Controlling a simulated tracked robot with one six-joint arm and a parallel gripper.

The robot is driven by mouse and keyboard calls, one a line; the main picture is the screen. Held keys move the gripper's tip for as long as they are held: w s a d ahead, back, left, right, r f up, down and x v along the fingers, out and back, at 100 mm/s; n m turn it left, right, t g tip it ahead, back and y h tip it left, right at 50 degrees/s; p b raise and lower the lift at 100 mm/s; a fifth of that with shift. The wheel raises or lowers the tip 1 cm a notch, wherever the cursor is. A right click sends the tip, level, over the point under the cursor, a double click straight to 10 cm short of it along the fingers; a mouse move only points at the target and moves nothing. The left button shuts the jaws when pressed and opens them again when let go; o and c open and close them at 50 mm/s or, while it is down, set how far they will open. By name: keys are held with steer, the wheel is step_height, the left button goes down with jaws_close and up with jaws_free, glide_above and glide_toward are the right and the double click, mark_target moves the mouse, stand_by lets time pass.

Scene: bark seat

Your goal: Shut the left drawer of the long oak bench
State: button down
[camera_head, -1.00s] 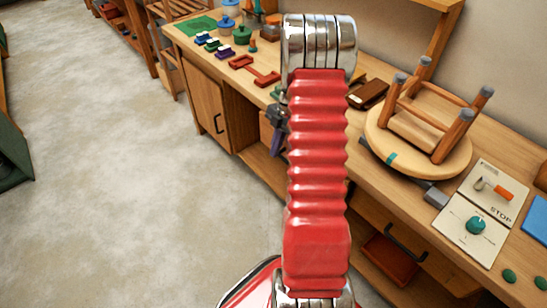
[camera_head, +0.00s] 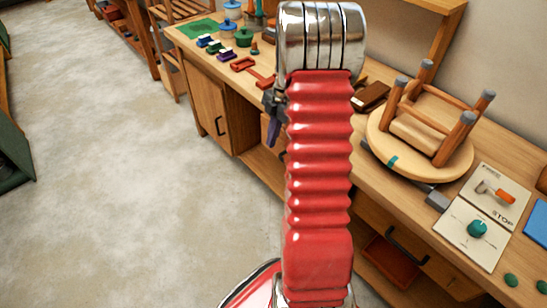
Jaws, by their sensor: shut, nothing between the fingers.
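The long oak bench (camera_head: 258,107) runs from the back left to the front right. Its left drawer is almost wholly hidden behind my red arm, so I cannot tell how far it stands out. My gripper (camera_head: 272,132) shows as a small dark shape at the left edge of my arm, in front of the bench. It is shut and empty, pointing down. I cannot tell whether it touches the drawer. Another drawer (camera_head: 384,227) with a black handle shows right of my arm.
A cupboard door (camera_head: 206,105) closes the bench's left end. A red bin (camera_head: 390,262) sits below the right drawer. The grey floor (camera_head: 130,170) at left is clear.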

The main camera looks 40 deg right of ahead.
steer(key=s+a+r+m+t+h, duration=0.25)
steer(key=a+r+m, duration=0.45)
steer(key=a+r, duration=1)
steer(key=s+a+r+m+t, duration=0.3)
steer(key=s+a+m, duration=0.6)
steer(key=s+a, duration=0.4)
steer(key=shift+s+a+r, duration=0.15)
steer(key=shift+a+r, duration=0.3)
steer(key=shift+a, duration=0.4)
steer(key=shift+s+h, duration=0.1)
steer(key=shift+h, duration=0.15)
